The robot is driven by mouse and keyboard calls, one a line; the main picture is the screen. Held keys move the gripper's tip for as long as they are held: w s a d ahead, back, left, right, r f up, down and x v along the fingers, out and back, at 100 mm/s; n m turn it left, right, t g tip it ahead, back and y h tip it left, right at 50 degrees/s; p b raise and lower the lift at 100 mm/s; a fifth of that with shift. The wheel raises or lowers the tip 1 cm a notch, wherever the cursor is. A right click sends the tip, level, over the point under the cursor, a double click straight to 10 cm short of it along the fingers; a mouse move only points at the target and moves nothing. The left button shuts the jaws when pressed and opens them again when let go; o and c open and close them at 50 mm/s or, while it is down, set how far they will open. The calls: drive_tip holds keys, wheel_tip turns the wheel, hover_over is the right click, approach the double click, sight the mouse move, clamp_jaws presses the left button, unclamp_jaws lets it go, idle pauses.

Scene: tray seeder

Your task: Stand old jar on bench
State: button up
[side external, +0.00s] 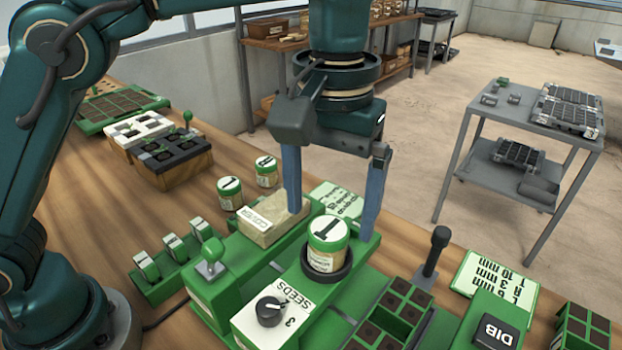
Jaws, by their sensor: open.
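A jar with a green lid marked 1 (326,256) stands upright in a black ring on the green seeder (372,245). My gripper (331,222) is open above the seeder, pointing down. Its two blue fingers show on either side of the jar's lid, apart from it in the picture. I cannot tell their exact depth against the jar. Two more green-lidded jars, one nearer (230,195) and one farther (266,172), stand on the wooden bench (210,150). No label here says which jar is old.
A COVER box (272,222) sits left of the jar, close to one finger. A white SEEDS panel with a knob (270,312) is in front. An upright black-handled tool (431,258) stands to the right. Bare bench shows around the two loose jars.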

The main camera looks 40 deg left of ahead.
sight(328, 229)
drive_tip(key=shift+f, duration=2.05)
clamp_jaws()
